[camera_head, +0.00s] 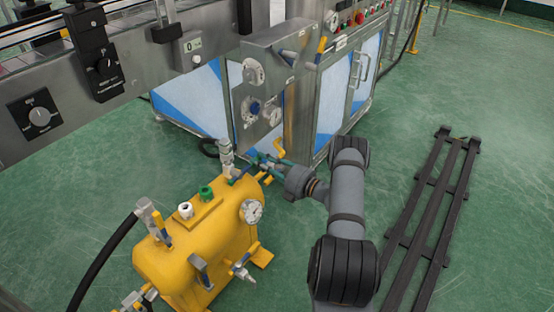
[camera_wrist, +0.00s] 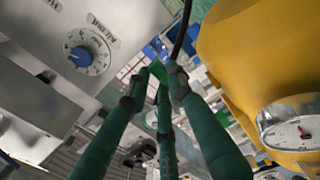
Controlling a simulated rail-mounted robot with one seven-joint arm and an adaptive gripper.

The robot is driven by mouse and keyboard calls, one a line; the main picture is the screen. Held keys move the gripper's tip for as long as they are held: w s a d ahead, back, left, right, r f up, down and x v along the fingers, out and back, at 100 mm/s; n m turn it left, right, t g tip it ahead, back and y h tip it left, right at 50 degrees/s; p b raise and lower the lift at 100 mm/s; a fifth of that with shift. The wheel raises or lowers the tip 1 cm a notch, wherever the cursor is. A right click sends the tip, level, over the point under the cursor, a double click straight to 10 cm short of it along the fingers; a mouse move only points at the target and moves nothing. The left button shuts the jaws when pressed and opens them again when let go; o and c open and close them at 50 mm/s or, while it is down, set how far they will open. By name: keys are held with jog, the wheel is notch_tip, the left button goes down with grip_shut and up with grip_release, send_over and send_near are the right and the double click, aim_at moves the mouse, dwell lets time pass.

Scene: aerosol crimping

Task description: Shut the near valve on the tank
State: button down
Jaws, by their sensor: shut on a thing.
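The yellow tank (camera_head: 185,262) stands on the floor at the lower middle of the head view. Its yellow side fills the right of the wrist view (camera_wrist: 265,50). A metal valve (camera_head: 227,158) with a blue lever rises at the tank's far end. Another valve (camera_head: 151,217) with a blue lever stands at its left end, with a black hose. My gripper (camera_head: 258,160) reaches in from the right, beside the far-end valve. Its green fingers converge in the wrist view (camera_wrist: 163,78), shut on a small part there, apparently the valve's lever. The fingertips mostly hide it.
A steel machine cabinet (camera_head: 268,98) with gauges and a knob stands close behind my gripper. A round gauge (camera_head: 251,211) sits on the tank's right side. Dark rails (camera_head: 432,215) lie on the floor at the right. Green floor is open between them and the cabinet.

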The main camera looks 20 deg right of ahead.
jog(key=shift+s+f, duration=0.1)
jog(key=shift+f, duration=0.05)
dwell(0.3)
jog(key=c, duration=1.5)
grip_release()
jog(key=shift+d, duration=0.1)
jog(key=v, duration=1.2)
